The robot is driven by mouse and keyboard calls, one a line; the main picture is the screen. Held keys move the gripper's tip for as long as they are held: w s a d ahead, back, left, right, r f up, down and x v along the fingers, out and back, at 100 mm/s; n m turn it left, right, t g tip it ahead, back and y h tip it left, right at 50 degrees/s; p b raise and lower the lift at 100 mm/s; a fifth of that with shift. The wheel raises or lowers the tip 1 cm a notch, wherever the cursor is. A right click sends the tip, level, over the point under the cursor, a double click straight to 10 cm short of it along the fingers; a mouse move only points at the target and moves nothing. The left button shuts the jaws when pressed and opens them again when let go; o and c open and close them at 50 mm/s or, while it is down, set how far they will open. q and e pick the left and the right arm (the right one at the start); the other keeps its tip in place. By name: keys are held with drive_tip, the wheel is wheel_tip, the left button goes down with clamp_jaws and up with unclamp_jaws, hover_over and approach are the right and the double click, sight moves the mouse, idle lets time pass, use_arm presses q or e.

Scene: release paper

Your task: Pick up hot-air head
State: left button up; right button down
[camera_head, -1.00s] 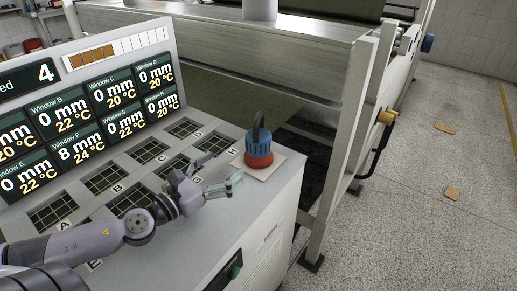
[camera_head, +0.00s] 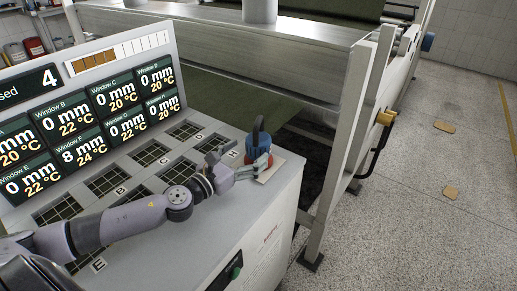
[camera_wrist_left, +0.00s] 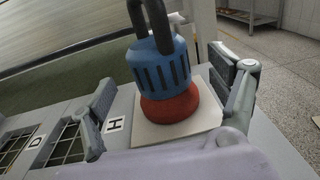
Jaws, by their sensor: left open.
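The hot-air head (camera_head: 258,146) is a blue ribbed cylinder with a red base and a dark loop on top. It stands upright on a pale square plate (camera_head: 270,172) at the console's right end. In the left wrist view the hot-air head (camera_wrist_left: 165,80) is between the spread fingers of my left gripper (camera_wrist_left: 170,112), with room on both sides. In the head view my left gripper (camera_head: 249,164) reaches it from the front left and partly hides its base. My left gripper is open. My right gripper is in neither view.
The console top (camera_head: 225,220) has several lettered grid windows. A screen panel (camera_head: 95,105) rises behind them at the left. A metal machine frame (camera_head: 345,130) stands close behind and right of the hot-air head. Two small tan pieces lie on the floor at right.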

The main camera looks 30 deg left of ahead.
sight(259, 142)
use_arm(q)
drive_tip(key=shift+w+d+r, duration=0.1)
drive_tip(key=shift+w, duration=0.3)
drive_tip(key=p+x, duration=0.1)
drive_tip(key=x, duration=0.3)
drive_tip(key=shift+w+p, duration=0.1)
drive_tip(key=shift+p, duration=0.25)
drive_tip(key=shift+w, duration=0.2)
clamp_jaws()
idle(0.6)
